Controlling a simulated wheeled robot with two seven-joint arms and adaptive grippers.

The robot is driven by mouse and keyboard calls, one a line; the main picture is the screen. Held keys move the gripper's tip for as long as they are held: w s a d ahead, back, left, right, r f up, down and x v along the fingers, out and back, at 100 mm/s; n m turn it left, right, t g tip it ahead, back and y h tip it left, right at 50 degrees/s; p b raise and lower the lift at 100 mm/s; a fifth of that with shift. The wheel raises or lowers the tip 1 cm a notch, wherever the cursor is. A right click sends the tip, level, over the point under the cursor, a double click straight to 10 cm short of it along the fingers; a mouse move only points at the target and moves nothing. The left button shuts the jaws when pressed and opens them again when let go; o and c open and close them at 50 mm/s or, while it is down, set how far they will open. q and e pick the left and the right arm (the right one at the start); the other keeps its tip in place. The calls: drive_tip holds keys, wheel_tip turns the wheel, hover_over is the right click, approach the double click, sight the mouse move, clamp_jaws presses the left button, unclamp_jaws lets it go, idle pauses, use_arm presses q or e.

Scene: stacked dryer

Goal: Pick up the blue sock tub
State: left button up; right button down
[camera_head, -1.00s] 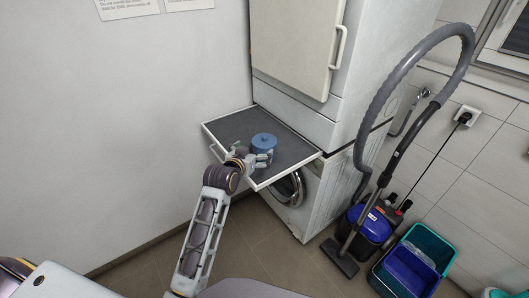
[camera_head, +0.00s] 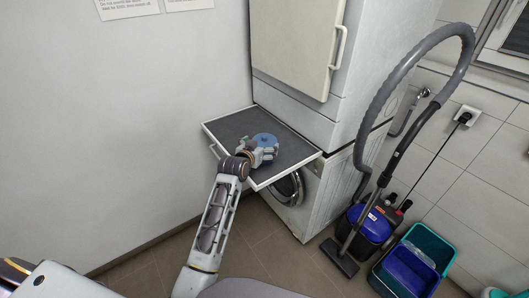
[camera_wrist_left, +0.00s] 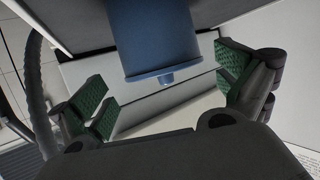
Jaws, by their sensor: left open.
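The blue sock tub (camera_head: 265,138) is a round blue pot with a small knob on its lid. It stands upright on the dark pull-out shelf (camera_head: 229,126). My left gripper (camera_head: 262,153) is open at the tub's near side and hides its lower part in the head view. In the left wrist view, the tub (camera_wrist_left: 153,40) shows at the top, with the green-padded fingers of my left gripper (camera_wrist_left: 170,92) spread to either side of it. I cannot tell whether the fingers touch it. My right gripper is not in view.
The shelf has a raised white rim and sticks out between the upper dryer (camera_head: 296,45) and the lower front-loading machine (camera_head: 318,205). A plain wall (camera_head: 120,120) is on the left. A vacuum cleaner (camera_head: 368,228) and nested baskets (camera_head: 443,250) stand on the floor at the right.

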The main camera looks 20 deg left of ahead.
sight(263, 143)
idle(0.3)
use_arm(q)
drive_tip(key=shift+x, duration=2.55)
drive_tip(key=shift+a, duration=0.15)
drive_tip(key=c, duration=0.9)
